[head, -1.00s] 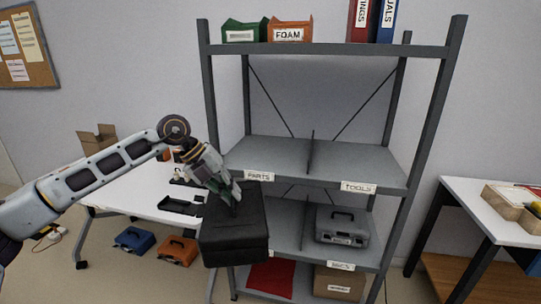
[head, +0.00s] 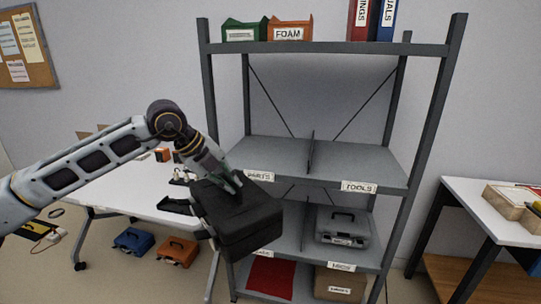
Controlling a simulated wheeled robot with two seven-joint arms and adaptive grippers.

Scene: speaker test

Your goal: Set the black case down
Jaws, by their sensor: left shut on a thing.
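The black case (head: 240,225) hangs in the air in front of the left side of the grey shelf unit, tilted. My left gripper (head: 232,186) is shut on it at its top; the handle itself is hard to make out. The case hides part of the shelf level below the PARTS label (head: 259,177) and the shelf's left front post. My right gripper is not in view.
The shelf bay under PARTS and the TOOLS bay (head: 365,160) look empty. A grey case (head: 342,226) stands on the lower right level. A red flat item (head: 271,277) and a cardboard box (head: 338,283) are at the bottom. A white table (head: 125,190) stands left.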

